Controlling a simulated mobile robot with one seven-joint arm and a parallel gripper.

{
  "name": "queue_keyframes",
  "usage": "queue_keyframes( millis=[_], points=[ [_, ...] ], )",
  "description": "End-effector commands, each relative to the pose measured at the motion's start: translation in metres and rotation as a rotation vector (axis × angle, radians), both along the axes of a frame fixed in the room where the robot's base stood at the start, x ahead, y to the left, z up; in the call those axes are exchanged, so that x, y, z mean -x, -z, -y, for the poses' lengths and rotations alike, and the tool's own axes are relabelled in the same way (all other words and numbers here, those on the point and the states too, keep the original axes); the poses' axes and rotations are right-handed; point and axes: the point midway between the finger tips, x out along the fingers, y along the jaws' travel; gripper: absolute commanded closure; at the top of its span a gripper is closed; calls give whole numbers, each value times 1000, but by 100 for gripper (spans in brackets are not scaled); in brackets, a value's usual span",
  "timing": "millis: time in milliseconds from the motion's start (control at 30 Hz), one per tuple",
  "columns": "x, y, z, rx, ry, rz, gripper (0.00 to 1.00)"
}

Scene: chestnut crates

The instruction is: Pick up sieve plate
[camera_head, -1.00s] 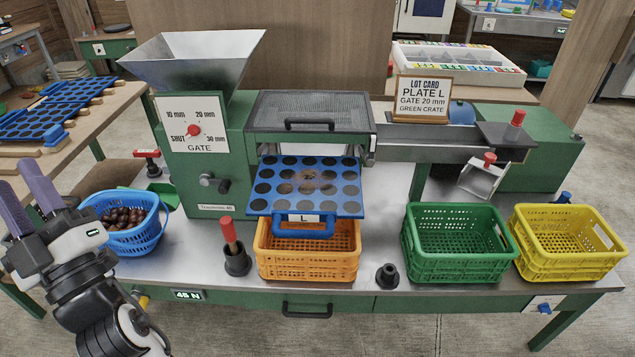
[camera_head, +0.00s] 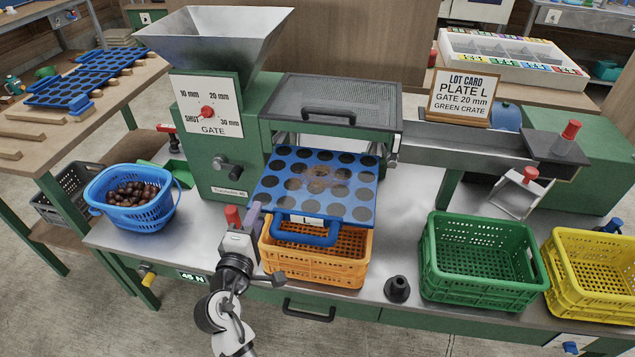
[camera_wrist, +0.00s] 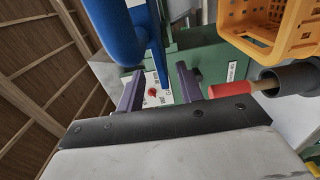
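The blue sieve plate (camera_head: 300,184), with rows of round holes and an L label, sticks out of the front of the green machine above the orange crate. A brownish patch marks its middle. Its blue loop handle (camera_head: 305,234) hangs at the front edge. My gripper (camera_head: 250,217) is just left of the handle, apart from it. In the wrist view, the two purple fingers of my gripper (camera_wrist: 158,85) are spread and empty. The blue handle (camera_wrist: 118,38) shows at upper left there, outside the fingers.
A red-handled tool (camera_wrist: 228,88) in a dark holder is close beside my gripper. The orange crate (camera_head: 305,271) stands under the plate. A black holder (camera_head: 397,289), green crate (camera_head: 482,288) and yellow crate (camera_head: 595,295) stand right. A blue basket (camera_head: 135,215) of chestnuts stands left. The lot card (camera_head: 461,98) reads PLATE L.

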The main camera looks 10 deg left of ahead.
Motion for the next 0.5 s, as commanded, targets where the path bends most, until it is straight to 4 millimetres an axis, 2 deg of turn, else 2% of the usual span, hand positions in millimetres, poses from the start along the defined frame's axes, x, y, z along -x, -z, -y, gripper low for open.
queue_keyframes(
  millis=[100,333,500],
  points=[
    [-17,-1,0,0,-1,0,64],
    [-34,-2,1,-1,-1,0,64],
    [-61,-2,3,-1,-1,1,64]
  ],
)
